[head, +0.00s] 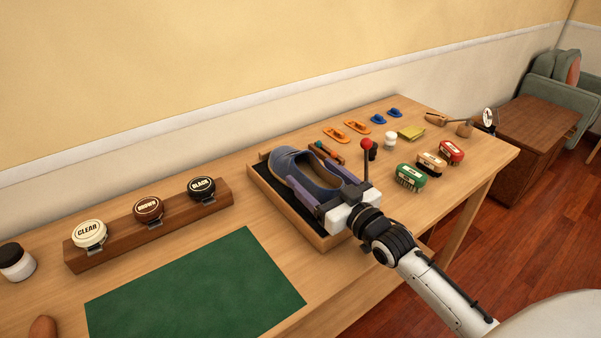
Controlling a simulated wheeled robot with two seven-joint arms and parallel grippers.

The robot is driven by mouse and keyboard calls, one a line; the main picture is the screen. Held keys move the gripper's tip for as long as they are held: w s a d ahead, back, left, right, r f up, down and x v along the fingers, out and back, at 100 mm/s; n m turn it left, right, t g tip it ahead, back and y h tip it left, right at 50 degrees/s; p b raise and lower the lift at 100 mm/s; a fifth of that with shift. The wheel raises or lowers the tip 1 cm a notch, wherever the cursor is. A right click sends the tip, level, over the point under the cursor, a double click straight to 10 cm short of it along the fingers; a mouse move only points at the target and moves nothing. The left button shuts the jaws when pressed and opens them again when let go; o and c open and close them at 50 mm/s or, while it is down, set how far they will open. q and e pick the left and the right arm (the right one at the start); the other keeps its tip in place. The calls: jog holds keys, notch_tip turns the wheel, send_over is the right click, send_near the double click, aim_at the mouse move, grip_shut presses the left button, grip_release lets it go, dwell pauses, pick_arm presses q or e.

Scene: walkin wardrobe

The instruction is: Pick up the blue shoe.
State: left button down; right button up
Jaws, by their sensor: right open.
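The blue shoe (281,159) lies in a shallow wooden tray (264,189) with a dark lining, near the middle of the table. My right gripper (303,164) reaches in from the lower right and is open. Its two purple-grey fingers lie along the two sides of the shoe, one on the left and one on the right. I cannot tell whether they touch it. The gripper's white body hides the near end of the shoe. My left gripper is not in view.
A wooden rack (122,235) with polish tins and a green mat (195,290) are left of the tray. Several brushes, including a green one (411,177), stand to the right. Small orange and blue items lie behind. The wall runs along the table's back.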

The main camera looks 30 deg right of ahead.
jog(key=shift+w, duration=0.15)
jog(key=c, duration=1.4)
jog(key=shift+r, duration=0.2)
